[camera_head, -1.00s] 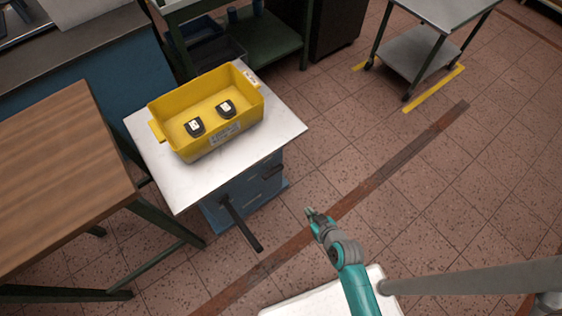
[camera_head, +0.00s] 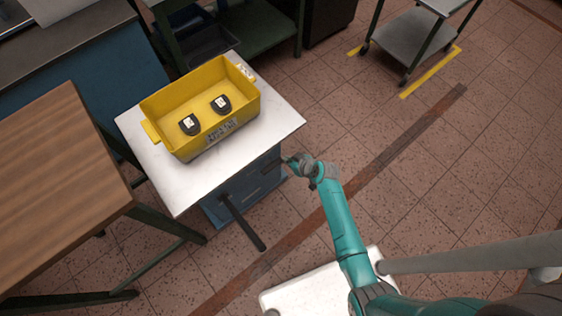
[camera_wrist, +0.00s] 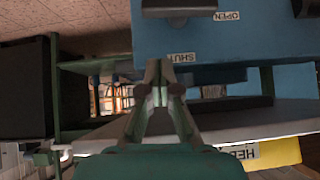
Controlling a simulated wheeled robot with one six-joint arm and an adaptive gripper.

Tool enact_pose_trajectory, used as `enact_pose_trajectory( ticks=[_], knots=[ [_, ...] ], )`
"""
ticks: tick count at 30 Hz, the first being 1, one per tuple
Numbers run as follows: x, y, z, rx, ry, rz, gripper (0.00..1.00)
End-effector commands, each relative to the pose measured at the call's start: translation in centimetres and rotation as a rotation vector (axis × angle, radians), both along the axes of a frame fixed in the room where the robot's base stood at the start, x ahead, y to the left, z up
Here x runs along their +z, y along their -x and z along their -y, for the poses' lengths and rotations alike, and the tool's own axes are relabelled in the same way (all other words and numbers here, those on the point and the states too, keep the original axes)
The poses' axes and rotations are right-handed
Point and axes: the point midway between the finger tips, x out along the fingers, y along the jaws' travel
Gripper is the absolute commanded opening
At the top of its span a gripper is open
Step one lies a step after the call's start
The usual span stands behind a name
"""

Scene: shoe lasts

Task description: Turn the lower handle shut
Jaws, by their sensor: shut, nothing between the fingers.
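A blue cabinet (camera_head: 228,208) with a white top (camera_head: 160,175) carries dark handles on its front. A long black handle (camera_head: 240,222) sticks out toward the floor in the head view. A shorter dark handle (camera_head: 270,165) sits further right, close to my gripper (camera_head: 290,160). I cannot tell for sure which is the lower one. In the wrist view a dark handle (camera_wrist: 178,8) crosses the top edge, by labels OPEN (camera_wrist: 226,16) and SHUT (camera_wrist: 182,57). My gripper (camera_wrist: 166,68) is shut and empty, its tips beside the SHUT label; contact cannot be told.
A yellow crate (camera_head: 185,150) with two dark items stands on the cabinet top. A wooden table (camera_head: 50,180) is close on the left. A metal cart (camera_head: 415,40) stands at the back right. The tiled floor (camera_head: 440,170) on the right is clear.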

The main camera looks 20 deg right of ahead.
Motion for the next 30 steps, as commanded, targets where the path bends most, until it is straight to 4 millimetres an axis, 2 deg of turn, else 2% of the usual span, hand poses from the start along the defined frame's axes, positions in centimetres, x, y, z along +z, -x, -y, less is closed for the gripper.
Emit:
enact_pose_trajectory(
  ticks=[11,15,20,30],
  knots=[
    [-4.0,-3.8,-1.6,0.001,0.000,-0.001,0.00],
    [-6.0,-3.6,-1.6,-0.002,-0.002,-0.002,0.00],
    [-7.2,-3.5,-1.6,-0.001,-0.001,0.000,0.00],
    [-7.8,-3.5,-1.7,-0.001,0.000,0.001,0.00]
  ],
)
